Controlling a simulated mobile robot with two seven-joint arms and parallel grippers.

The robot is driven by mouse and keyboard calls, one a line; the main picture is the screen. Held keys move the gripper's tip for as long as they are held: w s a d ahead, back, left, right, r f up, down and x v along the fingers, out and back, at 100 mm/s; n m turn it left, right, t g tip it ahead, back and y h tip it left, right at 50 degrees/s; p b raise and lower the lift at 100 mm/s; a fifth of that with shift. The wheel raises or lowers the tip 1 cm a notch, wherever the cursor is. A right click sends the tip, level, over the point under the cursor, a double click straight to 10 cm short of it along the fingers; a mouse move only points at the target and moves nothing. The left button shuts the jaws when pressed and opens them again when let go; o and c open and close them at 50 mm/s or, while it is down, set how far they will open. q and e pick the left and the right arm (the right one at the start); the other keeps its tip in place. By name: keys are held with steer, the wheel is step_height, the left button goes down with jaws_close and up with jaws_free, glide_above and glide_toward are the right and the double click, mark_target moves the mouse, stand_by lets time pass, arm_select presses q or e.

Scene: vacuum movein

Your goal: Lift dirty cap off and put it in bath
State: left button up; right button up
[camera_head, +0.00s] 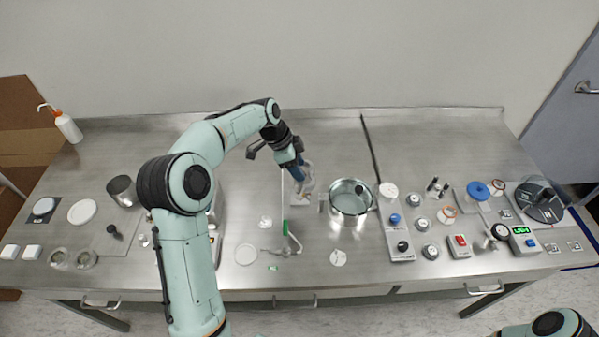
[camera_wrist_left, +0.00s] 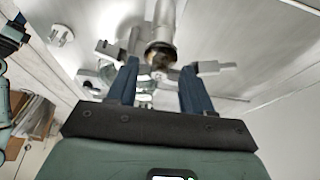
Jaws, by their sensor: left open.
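My left gripper (camera_head: 298,172) is open over a pale metal fitting (camera_head: 304,187), just left of the round bath (camera_head: 350,210). In the left wrist view, the blue fingers of the left gripper (camera_wrist_left: 160,65) stand apart. A shiny metal cylinder (camera_wrist_left: 161,22) with a dark, brassy end (camera_wrist_left: 160,53) lies in line with the gap between them. I cannot tell for certain whether that end is the dirty cap. The fingers partly hide the fitting in the head view. The bath is a metal-rimmed pot with clear liquid or glass inside. My right gripper is out of view.
A green-handled tool (camera_head: 285,228) and a white disc (camera_head: 246,254) lie in front of the fitting. A control box with knobs (camera_head: 396,232) stands right of the bath. A dark rod (camera_head: 371,150) lies behind it. The bench's back strip is mostly clear.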

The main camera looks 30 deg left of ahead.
arm_select(q)
steer(key=shift+s, duration=0.1)
jaws_close()
step_height(320, 180, up, 20)
stand_by(0.6)
